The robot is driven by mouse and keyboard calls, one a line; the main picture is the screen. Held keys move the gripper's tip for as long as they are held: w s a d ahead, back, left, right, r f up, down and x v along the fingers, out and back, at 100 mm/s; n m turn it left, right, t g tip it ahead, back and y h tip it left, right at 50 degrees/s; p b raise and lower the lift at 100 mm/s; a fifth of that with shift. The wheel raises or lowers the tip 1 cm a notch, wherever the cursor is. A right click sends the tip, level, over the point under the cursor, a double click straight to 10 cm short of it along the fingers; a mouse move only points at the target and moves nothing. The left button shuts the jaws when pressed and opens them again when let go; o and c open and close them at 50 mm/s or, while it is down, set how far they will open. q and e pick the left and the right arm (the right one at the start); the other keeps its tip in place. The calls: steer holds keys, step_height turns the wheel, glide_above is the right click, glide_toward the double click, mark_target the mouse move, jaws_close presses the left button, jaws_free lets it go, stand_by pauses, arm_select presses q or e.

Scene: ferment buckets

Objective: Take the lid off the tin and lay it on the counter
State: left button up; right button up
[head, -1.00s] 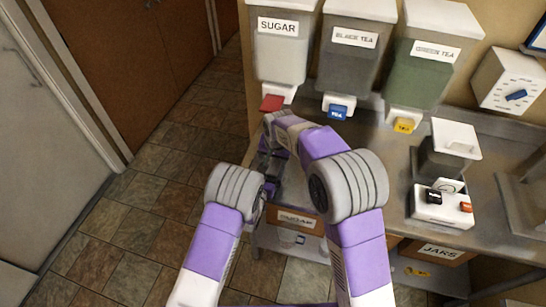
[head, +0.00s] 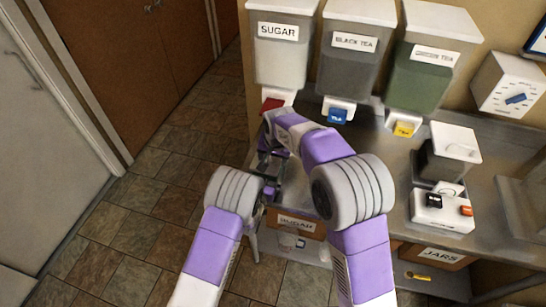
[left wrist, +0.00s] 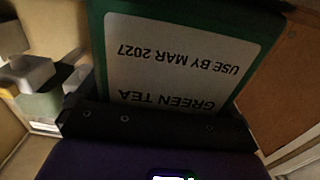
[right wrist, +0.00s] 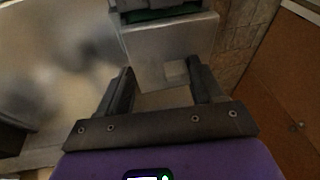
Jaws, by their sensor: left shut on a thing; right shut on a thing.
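A green tin (left wrist: 188,60) fills much of the left wrist view. Its white label reads GREEN TEA, USE BY MAR 2027, upside down in that view. My left gripper (left wrist: 155,122) is shut on it. In the right wrist view, a grey metal lid (right wrist: 165,48) shows between and beyond the fingers of my right gripper (right wrist: 163,82), which is shut on it. A strip of green shows above the lid at the top edge. I cannot tell whether lid and tin touch. In the head view both hands meet left of the counter, and my arms mostly hide tin and lid.
The counter (head: 398,160) has clear metal top at its middle. Dispensers for sugar (head: 283,58), black tea (head: 350,70) and green tea (head: 424,80) stand along the back. A grey-and-white appliance (head: 440,210) stands at the right. Tiled floor lies left.

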mark_target(273, 162)
steer(key=shift+r, duration=2)
arm_select(q)
steer(key=o, duration=1.1)
steer(key=shift+s, duration=0.1)
